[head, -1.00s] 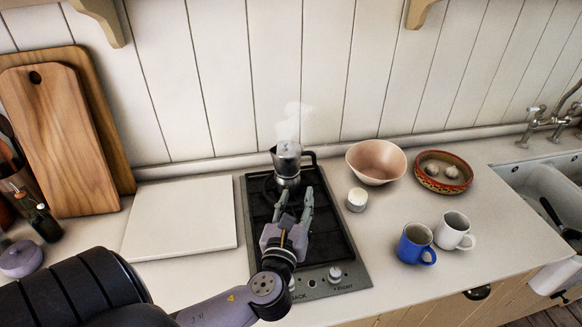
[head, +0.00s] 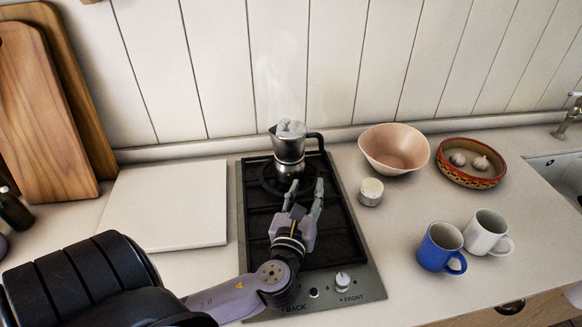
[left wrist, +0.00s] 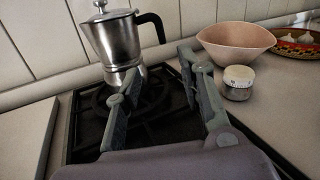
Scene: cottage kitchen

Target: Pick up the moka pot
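The moka pot (head: 289,150) is silver with a black handle on its right. It stands upright on the back burner of the hob, with faint steam above it. It also shows in the left wrist view (left wrist: 117,42), beyond the fingers. My left gripper (head: 305,188) is over the hob in front of the pot. Its two fingers are spread with nothing between them, and they point toward the pot. In the left wrist view a gap shows between the fingertips (left wrist: 160,65) and the pot. My right gripper is not in view.
The black hob (head: 335,232) has knobs at its front edge. Right of it are a small white-topped jar (head: 370,192), a pink bowl (head: 395,150), a patterned bowl (head: 468,176) with garlic, a blue mug (head: 440,248) and a white mug (head: 484,232). A white board (head: 165,205) lies left.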

